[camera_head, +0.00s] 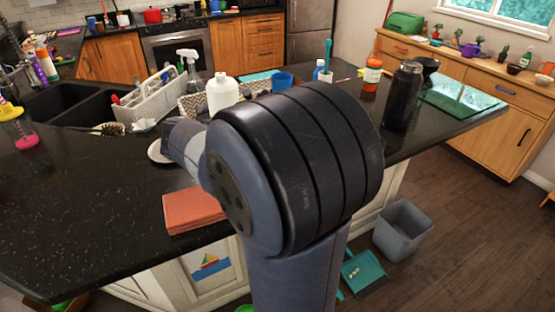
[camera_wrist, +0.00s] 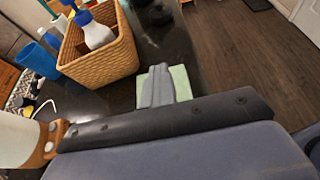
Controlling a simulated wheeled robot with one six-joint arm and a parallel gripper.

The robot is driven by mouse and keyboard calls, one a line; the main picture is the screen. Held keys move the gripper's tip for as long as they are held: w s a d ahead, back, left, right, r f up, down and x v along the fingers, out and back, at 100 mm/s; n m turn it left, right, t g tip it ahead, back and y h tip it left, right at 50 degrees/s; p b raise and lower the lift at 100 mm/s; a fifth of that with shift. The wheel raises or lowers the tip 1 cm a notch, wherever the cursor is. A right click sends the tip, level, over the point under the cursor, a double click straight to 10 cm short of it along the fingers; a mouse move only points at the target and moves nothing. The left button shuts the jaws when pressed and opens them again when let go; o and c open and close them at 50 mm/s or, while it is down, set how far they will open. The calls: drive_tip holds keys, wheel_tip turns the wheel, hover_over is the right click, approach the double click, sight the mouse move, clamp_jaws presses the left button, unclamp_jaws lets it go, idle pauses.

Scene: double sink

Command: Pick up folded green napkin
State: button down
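The folded green napkin (camera_wrist: 181,81) lies on the dark countertop in the wrist view, pale green and roughly square. My gripper (camera_wrist: 157,72) shows there as a narrow grey shape over the napkin's middle and covers part of it. The fingers overlap in this view, so I cannot tell whether they are apart, together, or touching the cloth. In the head view my arm fills the middle, and neither the green napkin nor the fingertips can be made out.
A wicker basket (camera_wrist: 100,62) with bottles stands close left of the napkin. A blue cup (camera_wrist: 37,60) is farther left. The counter ends to the right, above wooden floor. An orange folded cloth (camera_head: 193,211) and a black bottle (camera_head: 402,96) are on the counter.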

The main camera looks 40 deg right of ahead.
drive_tip(key=shift+a+r, duration=0.1)
drive_tip(key=shift+r, duration=0.4)
drive_tip(key=c, duration=2.1)
unclamp_jaws()
drive_tip(key=o, duration=1.7)
drive_tip(key=shift+w, duration=0.1)
drive_tip(key=shift+c, duration=0.2)
